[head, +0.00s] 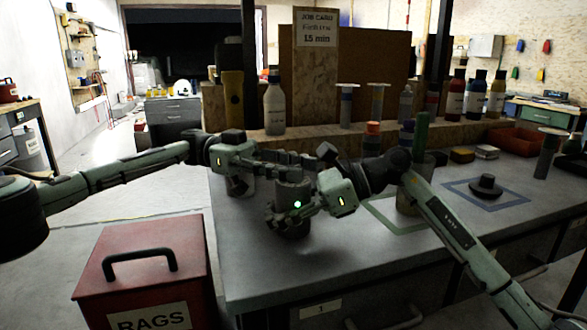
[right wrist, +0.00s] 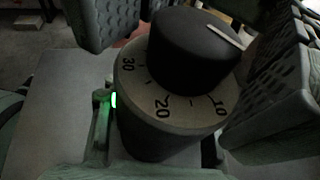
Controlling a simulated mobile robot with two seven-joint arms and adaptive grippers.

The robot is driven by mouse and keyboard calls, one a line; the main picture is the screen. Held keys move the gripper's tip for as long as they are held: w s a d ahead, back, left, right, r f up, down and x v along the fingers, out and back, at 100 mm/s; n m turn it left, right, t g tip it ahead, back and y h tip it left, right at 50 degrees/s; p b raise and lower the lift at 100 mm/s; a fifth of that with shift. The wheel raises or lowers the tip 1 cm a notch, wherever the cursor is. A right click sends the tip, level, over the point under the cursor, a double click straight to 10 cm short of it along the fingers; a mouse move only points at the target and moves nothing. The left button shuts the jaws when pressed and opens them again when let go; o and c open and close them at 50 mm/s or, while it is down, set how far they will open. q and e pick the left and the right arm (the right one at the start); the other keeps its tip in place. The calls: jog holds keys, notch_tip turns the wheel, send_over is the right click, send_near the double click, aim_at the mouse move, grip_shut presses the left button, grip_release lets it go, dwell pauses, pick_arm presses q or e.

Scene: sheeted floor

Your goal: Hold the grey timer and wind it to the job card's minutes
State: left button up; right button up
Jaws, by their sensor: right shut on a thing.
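The timer (right wrist: 165,135) is a grey cylinder with a pale dial marked 30, 20 and 10 and a wide black knob (right wrist: 190,50). The job card (head: 317,27) reads 15 min.
The grey bench (head: 255,265) is clear at its front left. A red rags box (head: 150,270) stands before it. Bottles (head: 274,105) line the back ledge.

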pick_arm(q)
jog(key=shift+o, duration=0.5)
jog(key=shift+f, duration=0.1)
jog(key=v, duration=0.7)
jog(key=shift+a, duration=0.25)
jog(key=shift+w, duration=0.1)
jog(key=shift+w+a, duration=0.1)
jog(key=shift+s+a+n+t+h, duration=0.8)
jog(key=shift+s+a+n+t, duration=1.1)
jog(key=shift+s+n+t, duration=3.55)
jog(key=w+d+t, duration=0.1)
jog(key=w+d, duration=0.1)
jog(key=d, duration=0.1)
jog(key=w+d+m+t, duration=0.1)
jog(key=w+d, duration=0.1)
jog(key=d, duration=0.2)
jog(key=w+d+m+t, duration=0.1)
jog(key=w+d, duration=0.2)
jog(key=shift+w+d, duration=0.1)
jog(key=shift+d, duration=0.2)
